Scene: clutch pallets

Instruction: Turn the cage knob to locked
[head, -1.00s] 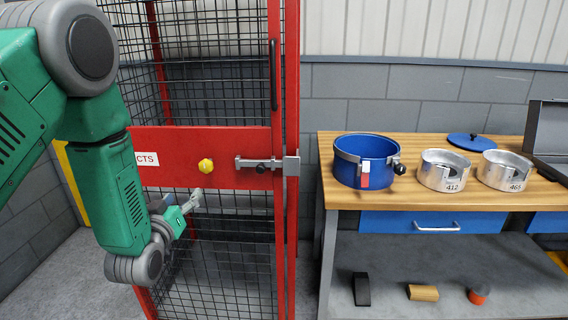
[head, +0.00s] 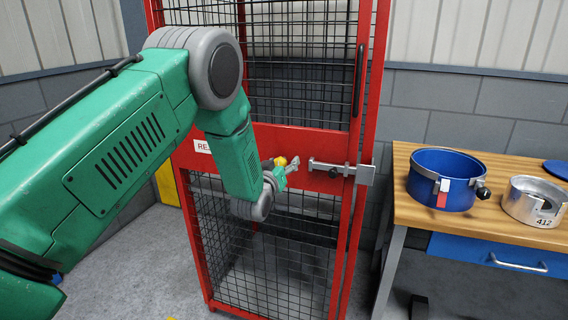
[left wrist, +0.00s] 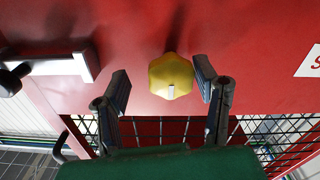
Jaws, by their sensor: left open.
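The yellow cage knob (head: 281,161) sits on the red crossbar (head: 318,179) of the cage door. In the left wrist view the knob (left wrist: 170,77) is a lobed yellow disc with a pale mark on it. My left gripper (head: 289,171) is at the crossbar, just by the knob. In the left wrist view the left gripper (left wrist: 165,90) is open, one finger on each side of the knob, with gaps between; I cannot tell how far it is from the panel. A silver latch bolt (head: 333,168) with a black knob lies right of it. My right gripper is not in view.
A wooden workbench (head: 474,214) stands right of the cage, with a blue pot (head: 440,195) and a silver ring (head: 533,206) marked 412. A black vertical handle (head: 358,80) runs up the door frame.

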